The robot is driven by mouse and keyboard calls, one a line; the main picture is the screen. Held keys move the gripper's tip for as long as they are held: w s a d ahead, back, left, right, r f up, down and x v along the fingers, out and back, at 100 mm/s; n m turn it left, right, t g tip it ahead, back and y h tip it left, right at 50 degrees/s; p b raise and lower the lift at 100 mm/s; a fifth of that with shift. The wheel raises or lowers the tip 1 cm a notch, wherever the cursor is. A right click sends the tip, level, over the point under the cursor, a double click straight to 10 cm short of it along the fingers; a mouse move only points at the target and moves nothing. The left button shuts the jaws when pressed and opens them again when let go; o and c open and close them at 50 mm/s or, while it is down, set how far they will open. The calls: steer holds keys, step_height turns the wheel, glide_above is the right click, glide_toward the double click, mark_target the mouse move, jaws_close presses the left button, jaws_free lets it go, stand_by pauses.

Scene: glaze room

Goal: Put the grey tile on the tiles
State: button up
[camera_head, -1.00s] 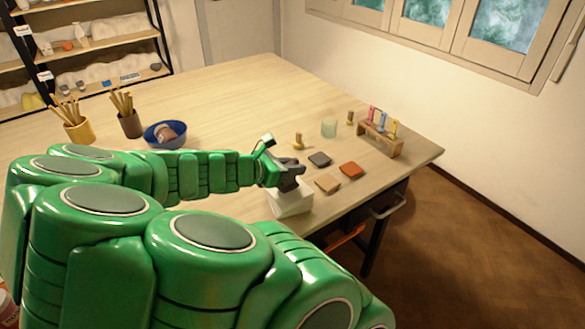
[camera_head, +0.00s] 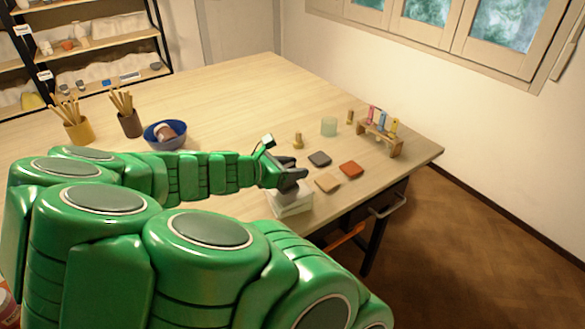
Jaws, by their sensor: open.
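A dark grey tile (camera_head: 319,159) lies flat on the table, to the right of my gripper and apart from it. An orange-red tile (camera_head: 351,169) and a tan tile (camera_head: 328,183) lie near it, each separately. A white stack (camera_head: 290,202), which looks like tiles, stands near the table's front edge. My gripper (camera_head: 298,181) is open, just over or behind this stack. It hides part of the stack's top, and I cannot tell if it touches it. I see nothing held between the fingers.
A wooden rack (camera_head: 380,140) with coloured pieces, a pale green cup (camera_head: 328,127) and small wooden stamps (camera_head: 298,140) stand behind the tiles. A blue bowl (camera_head: 165,134) and brush pots (camera_head: 130,123) stand at left. The table's (camera_head: 240,90) far middle is clear.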

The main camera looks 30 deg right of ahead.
steer(key=v, duration=1.2)
stand_by(0.3)
steer(key=s+f+m+g+y, duration=0.25)
steer(key=s+m+y, duration=0.35)
steer(key=s+m, duration=0.5)
steer(key=s+a+r+m+y, duration=0.3)
steer(key=s+a+m+y, duration=0.3)
steer(key=s+a, duration=0.4)
steer(key=shift+s+r+m+y, duration=0.2)
steer(key=shift+s+m+y, duration=0.35)
steer(key=shift+s, duration=1.95)
steer(key=shift+a+t, duration=0.15)
steer(key=shift+t, duration=0.1)
